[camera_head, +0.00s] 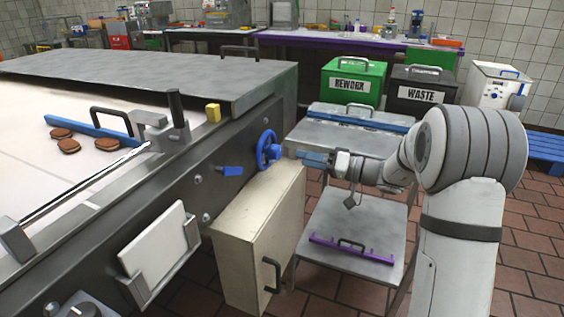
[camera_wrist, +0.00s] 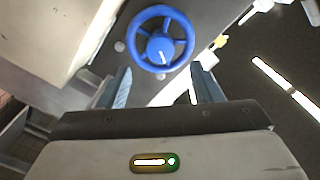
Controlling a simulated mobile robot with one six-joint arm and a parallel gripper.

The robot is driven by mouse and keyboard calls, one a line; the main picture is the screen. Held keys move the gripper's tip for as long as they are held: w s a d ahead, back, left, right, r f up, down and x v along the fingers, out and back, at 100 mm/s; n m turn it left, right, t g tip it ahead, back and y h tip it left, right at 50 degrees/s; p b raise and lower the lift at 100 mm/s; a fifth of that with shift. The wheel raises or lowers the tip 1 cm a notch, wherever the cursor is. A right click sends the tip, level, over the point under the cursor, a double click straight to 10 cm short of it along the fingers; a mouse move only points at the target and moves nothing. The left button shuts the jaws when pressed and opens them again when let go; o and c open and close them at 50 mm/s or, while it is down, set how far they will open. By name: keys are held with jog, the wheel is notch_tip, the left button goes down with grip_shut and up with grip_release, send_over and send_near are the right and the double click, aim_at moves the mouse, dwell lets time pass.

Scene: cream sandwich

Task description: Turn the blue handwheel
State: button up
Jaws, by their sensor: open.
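The blue handwheel (camera_head: 268,150) is a round spoked wheel on the side of the grey conveyor machine. It also shows near the top middle of the wrist view (camera_wrist: 160,42), with its hub and spokes facing the camera. My gripper (camera_head: 312,158) is just to the right of the handwheel in the head view. In the wrist view my gripper (camera_wrist: 162,82) is open, with one blue-grey finger on each side and nothing between the tips. The wheel lies ahead of the fingertips, and I see no contact.
A cream box (camera_head: 262,240) with a black handle juts out below the handwheel. A blue lever (camera_head: 230,170) is left of the wheel. A steel cart (camera_head: 345,225) carrying a purple bar stands below my arm. Green rework (camera_head: 352,80) and black waste (camera_head: 421,90) bins are behind.

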aim_at(280, 153)
jog(key=shift+n, duration=0.5)
jog(key=b+x, duration=0.1)
jog(key=x, duration=0.6)
jog(key=shift+w+a, duration=0.15)
jog(key=shift+a, duration=0.2)
jog(key=c, duration=1)
jog(key=shift+m, duration=0.4)
